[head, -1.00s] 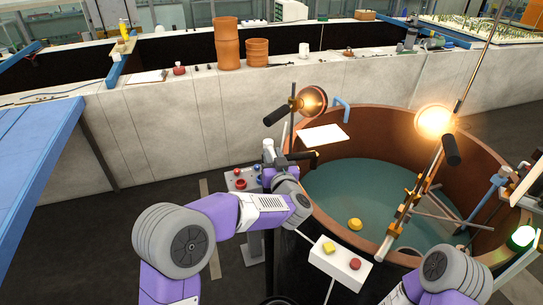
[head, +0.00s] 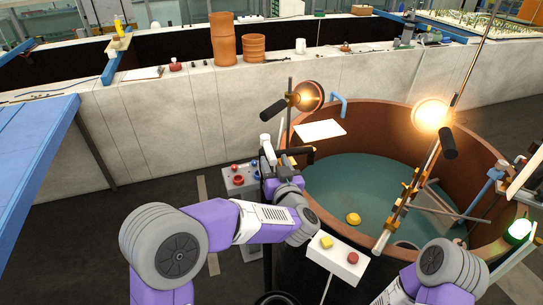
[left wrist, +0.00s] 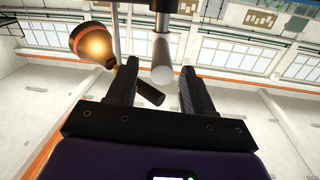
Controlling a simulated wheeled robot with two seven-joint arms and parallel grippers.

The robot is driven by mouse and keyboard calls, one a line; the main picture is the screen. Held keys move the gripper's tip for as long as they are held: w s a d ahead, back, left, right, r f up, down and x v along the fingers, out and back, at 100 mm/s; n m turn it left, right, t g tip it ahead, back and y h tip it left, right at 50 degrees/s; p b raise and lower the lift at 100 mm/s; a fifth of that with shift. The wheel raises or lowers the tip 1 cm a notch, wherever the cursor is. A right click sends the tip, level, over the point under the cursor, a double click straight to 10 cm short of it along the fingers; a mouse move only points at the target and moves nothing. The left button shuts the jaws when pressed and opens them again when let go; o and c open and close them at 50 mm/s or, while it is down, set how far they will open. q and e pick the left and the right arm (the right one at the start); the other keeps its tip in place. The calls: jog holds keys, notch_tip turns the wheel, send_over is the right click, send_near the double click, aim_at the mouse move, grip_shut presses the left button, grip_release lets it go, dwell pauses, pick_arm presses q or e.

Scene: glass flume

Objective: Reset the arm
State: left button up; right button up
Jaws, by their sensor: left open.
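My left arm, purple and grey, reaches in from the bottom left of the head view. Its dark left gripper (head: 289,155) is raised near the left rim of the round brown tank (head: 397,124). In the left wrist view the two black fingers of the left gripper (left wrist: 158,85) stand apart, open. A white-tipped rod (left wrist: 162,75) shows in the gap between them. I cannot tell its distance, but no finger is seen closed on it. Part of my right arm shows at the bottom right of the head view; its gripper is out of view.
The tank holds greenish water with a yellow float (head: 353,218). Lit lamps (head: 309,96) and a slanted pole stand over it. A white button box (head: 338,257) is in front, a grey control box (head: 240,182) left of the gripper. A blue table (head: 40,150) is at far left.

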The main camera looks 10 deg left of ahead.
pick_arm(q)
jog(key=shift+v, duration=0.85)
jog(key=shift+w, duration=0.1)
jog(key=s+a+f+m+g+h, duration=0.1)
jog(key=s+f+g+h, duration=0.15)
jog(key=f, duration=0.85)
jog(key=s+f+m+g+h+b, duration=0.1)
jog(key=s+f+g+h, duration=0.15)
jog(key=f, duration=0.85)
jog(key=s+a+f+m+g+h, duration=0.1)
jog(key=s+f+g+h, duration=0.15)
jog(key=f, duration=0.85)
jog(key=s+f+n+g+h, duration=0.1)
jog(key=s+f+g, duration=0.3)
jog(key=s, duration=0.7)
jog(key=s+f+n+g+h, duration=0.1)
jog(key=s+f+g, duration=0.3)
jog(key=s+f, duration=0.5)
jog(key=s+h, duration=0.1)
jog(key=s, duration=0.1)
jog(key=shift+s+g+h+b, duration=0.3)
jog(key=shift+s+g+h, duration=0.05)
jog(key=shift+s, duration=0.05)
pick_arm(e)
jog(key=shift+f, duration=0.85)
pick_arm(q)
jog(key=shift+c, duration=0.3)
pick_arm(e)
jog(key=shift+c, duration=0.3)
